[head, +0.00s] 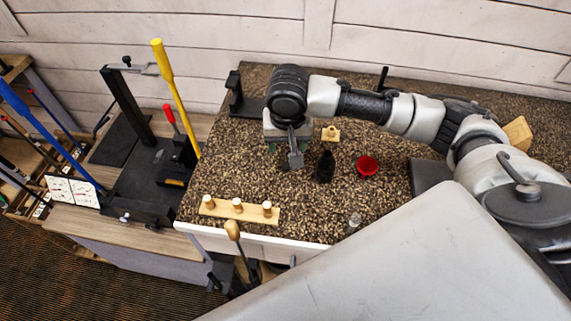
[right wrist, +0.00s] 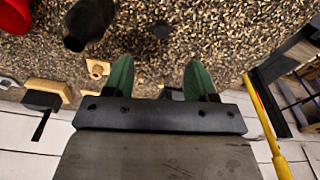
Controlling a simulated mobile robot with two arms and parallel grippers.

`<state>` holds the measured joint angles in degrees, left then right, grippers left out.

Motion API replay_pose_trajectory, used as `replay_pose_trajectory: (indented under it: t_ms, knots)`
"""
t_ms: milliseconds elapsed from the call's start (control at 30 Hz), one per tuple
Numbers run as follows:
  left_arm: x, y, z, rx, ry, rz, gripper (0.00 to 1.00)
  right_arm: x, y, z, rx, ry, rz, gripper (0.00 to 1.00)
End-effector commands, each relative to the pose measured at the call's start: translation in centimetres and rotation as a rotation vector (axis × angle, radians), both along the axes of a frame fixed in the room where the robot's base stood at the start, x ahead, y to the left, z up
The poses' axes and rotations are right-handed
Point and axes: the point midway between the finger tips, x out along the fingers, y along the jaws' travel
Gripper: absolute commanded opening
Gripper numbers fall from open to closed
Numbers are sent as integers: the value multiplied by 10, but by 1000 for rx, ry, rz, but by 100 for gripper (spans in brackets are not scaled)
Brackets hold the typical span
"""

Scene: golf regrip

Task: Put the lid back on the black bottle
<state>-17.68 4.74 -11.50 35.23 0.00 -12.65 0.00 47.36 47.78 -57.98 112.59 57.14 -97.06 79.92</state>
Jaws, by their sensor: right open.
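The black bottle (head: 325,168) stands upright on the speckled countertop, right of my right gripper. It also shows at the top left of the right wrist view (right wrist: 88,22). A small dark round piece, which looks like the lid (right wrist: 161,29), lies on the counter, apart from the bottle. In the head view the lid (head: 283,168) is a small dark spot just in front of my right gripper (head: 293,150). The right gripper's green fingers (right wrist: 159,76) are spread with nothing between them, and the lid lies beyond their tips. My left gripper is not in view.
A red funnel-like cup (head: 367,164) stands right of the bottle. A small wooden block (head: 330,133) is behind it. A wooden rack with pegs (head: 238,209) and a small clear glass (head: 354,221) are near the front edge. A yellow shaft (head: 175,95) rises at left.

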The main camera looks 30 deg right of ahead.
Motion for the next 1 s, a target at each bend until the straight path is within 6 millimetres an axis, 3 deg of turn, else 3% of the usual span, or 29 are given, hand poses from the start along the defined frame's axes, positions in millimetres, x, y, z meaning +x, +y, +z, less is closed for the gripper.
replay_pose_trajectory:
  t_ms: [167,500,867,1000]
  knots:
    - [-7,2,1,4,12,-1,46,1,0,-9,0,4,-1,57]
    - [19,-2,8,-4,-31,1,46,6,-3,-54,0,1,0,57]
    - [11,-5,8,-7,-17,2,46,7,-3,-57,1,0,1,57]
    - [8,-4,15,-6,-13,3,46,11,-4,-71,-1,3,0,57]
